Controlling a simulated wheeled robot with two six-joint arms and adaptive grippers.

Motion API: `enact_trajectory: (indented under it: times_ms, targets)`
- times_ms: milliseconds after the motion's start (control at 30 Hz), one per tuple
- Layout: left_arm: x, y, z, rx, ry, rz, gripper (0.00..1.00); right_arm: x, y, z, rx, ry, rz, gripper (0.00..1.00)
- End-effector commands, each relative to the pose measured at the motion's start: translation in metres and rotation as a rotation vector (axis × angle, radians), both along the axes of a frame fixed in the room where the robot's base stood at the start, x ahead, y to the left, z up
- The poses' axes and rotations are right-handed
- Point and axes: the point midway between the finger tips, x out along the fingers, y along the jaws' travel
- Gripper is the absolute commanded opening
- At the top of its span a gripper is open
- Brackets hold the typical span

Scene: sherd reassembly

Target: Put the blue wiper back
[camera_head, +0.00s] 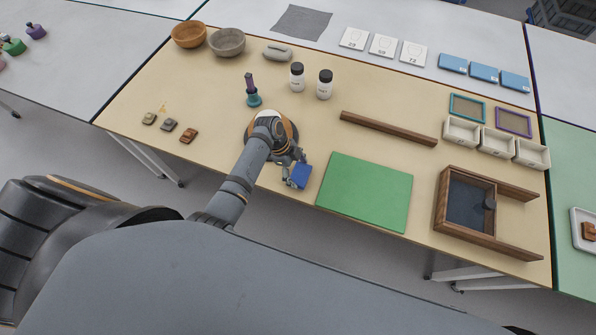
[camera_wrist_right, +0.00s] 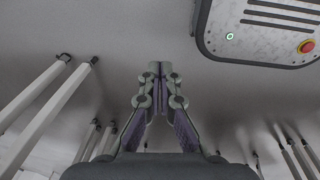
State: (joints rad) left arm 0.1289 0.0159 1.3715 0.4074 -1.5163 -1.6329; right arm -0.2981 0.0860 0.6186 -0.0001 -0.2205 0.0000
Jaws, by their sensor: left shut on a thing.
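The blue wiper (camera_head: 301,175) is a small blue block near the front edge of the beige table, left of the green mat. My left gripper (camera_head: 293,172) is shut on it; the fingers partly hide it, and I cannot tell whether it touches the table. My right gripper (camera_wrist_right: 160,72) shows in the right wrist view with its fingertips together and nothing between them, over grey floor. No empty place for the wiper can be made out for certain.
A round wood-rimmed piece (camera_head: 257,124) lies partly hidden under my left arm. A teal stand with a purple top (camera_head: 252,92) and two dark-capped jars (camera_head: 297,77) stand behind it. The green mat (camera_head: 365,190) is bare. A wooden frame box (camera_head: 487,212) stands at right.

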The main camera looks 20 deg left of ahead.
Motion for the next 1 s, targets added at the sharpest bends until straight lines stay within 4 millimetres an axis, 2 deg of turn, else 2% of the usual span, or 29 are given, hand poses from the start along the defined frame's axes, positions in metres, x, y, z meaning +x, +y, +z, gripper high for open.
enact_trajectory:
  times_ms: [100,200,233,333,467,667,767,867,1000]
  targets:
    - [-0.001,0.0,-0.001,0.0,0.002,0.0,0.55,0.015,0.002,0.001,0.003,-0.024,0.0,0.0]
    - [-0.001,0.0,-0.005,0.0,0.002,0.0,0.55,0.012,0.006,-0.001,0.008,-0.02,-0.002,0.0]
    - [-0.001,0.0,-0.004,0.0,0.002,0.0,0.87,0.01,0.008,-0.001,0.01,-0.017,-0.002,0.0]
    - [-0.001,0.0,-0.004,0.0,0.002,0.0,1.0,0.001,0.013,-0.002,0.016,-0.003,-0.004,0.0]
    - [-0.001,0.0,-0.004,0.0,0.002,0.0,1.0,-0.006,0.012,-0.002,0.015,0.008,-0.005,0.0]
    - [-0.001,0.0,-0.003,0.0,0.001,0.001,1.0,-0.005,0.007,-0.001,0.008,0.007,-0.003,0.0]
    - [0.0,0.001,0.004,0.001,-0.001,0.001,1.0,-0.005,0.005,0.002,0.006,0.006,-0.002,0.0]
    - [0.001,0.009,0.018,0.002,-0.003,0.001,1.0,-0.003,0.005,0.0,0.006,0.004,-0.002,0.0]
    - [0.002,0.022,0.051,0.003,-0.004,0.001,1.0,-0.001,0.004,-0.002,0.005,0.0,-0.002,0.0]
